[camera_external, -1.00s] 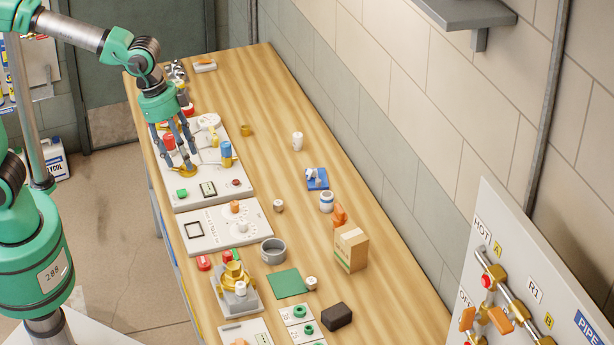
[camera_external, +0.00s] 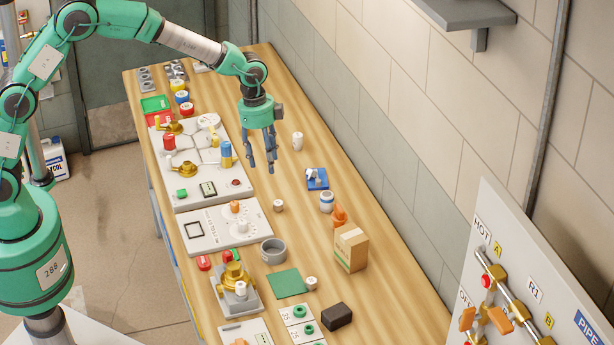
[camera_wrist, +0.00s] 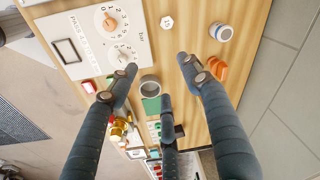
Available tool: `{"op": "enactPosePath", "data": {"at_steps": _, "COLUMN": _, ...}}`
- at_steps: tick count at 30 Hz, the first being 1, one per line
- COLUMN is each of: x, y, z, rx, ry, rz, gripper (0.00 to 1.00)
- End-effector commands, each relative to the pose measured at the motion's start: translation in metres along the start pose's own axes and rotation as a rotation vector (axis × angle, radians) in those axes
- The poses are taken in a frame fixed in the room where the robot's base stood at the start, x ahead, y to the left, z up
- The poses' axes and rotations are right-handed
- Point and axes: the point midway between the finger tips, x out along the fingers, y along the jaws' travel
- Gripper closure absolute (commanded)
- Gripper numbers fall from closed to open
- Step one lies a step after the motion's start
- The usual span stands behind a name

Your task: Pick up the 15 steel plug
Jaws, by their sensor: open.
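A small pale hexagonal plug (camera_external: 278,205) stands on the wooden bench, right of the dial panel. In the wrist view the plug (camera_wrist: 167,22) is near the top edge, with a mark on its top that looks like 15. My gripper (camera_external: 260,168) is above the bench, beyond and left of the plug in the external view, fingers pointing down. In the wrist view my gripper (camera_wrist: 160,80) has three spread fingers with nothing between them. A similar small pale piece (camera_external: 311,283) stands by the green mat; its mark is unreadable.
The dial panel (camera_external: 215,240) lies left of the plug. A grey cup (camera_external: 273,251) stands nearer the camera. A blue-and-white jar (camera_external: 326,202), an orange object (camera_external: 340,215) and a cardboard box (camera_external: 351,247) stand to the right. Bare bench surrounds the plug.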

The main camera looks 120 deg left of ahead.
Motion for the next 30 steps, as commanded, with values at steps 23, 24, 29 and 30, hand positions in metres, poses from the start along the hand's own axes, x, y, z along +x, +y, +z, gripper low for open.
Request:
{"op": "enactPosePath", "data": {"at_steps": 23, "x": 0.051, "y": -0.05, "z": 0.027, "rx": 0.013, "ry": -0.014, "rz": 0.023, "gripper": 0.51}}
{"op": "enactPosePath", "data": {"at_steps": 24, "x": 0.052, "y": -0.05, "z": 0.027, "rx": 0.013, "ry": -0.014, "rz": 0.023, "gripper": 0.51}}
{"op": "enactPosePath", "data": {"at_steps": 29, "x": 0.065, "y": -0.049, "z": 0.027, "rx": 0.013, "ry": -0.015, "rz": 0.023, "gripper": 0.51}}
{"op": "enactPosePath", "data": {"at_steps": 30, "x": 0.07, "y": -0.049, "z": 0.027, "rx": 0.013, "ry": -0.015, "rz": 0.023, "gripper": 0.51}}
